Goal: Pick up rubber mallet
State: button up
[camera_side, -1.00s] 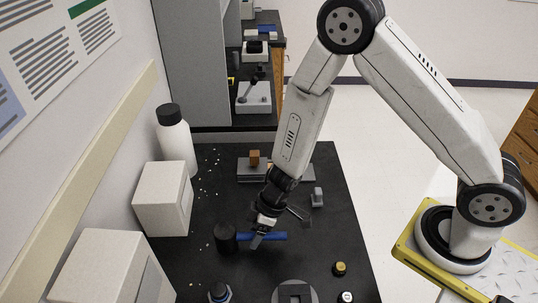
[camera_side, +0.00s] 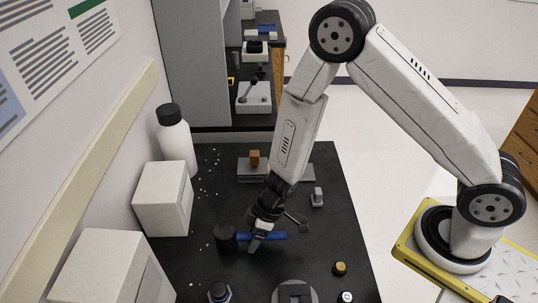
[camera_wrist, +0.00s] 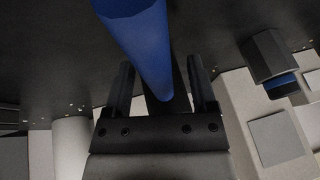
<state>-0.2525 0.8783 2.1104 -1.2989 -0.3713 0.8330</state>
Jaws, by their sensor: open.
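The rubber mallet lies on the black bench in the side view, with its dark head (camera_side: 225,238) at the left and its blue handle (camera_side: 274,236) reaching right. My gripper (camera_side: 254,244) is down at the handle close to the head and covers part of it. In the wrist view the blue handle (camera_wrist: 138,45) runs from the top edge down between the two dark fingers of my gripper (camera_wrist: 160,88), with space on both sides. The jaws are open. The mallet head cannot be made out in the wrist view.
White boxes (camera_side: 163,198) and a white bottle (camera_side: 176,143) stand along the left wall. A grey plate with a brown block (camera_side: 254,157) lies behind my gripper. A round grey fixture (camera_side: 295,294), a blue-ringed dark piece (camera_side: 219,292) and small caps (camera_side: 340,268) are in front.

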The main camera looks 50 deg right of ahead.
jog(key=shift+f, duration=0.25)
dwell(0.5)
grip_shut()
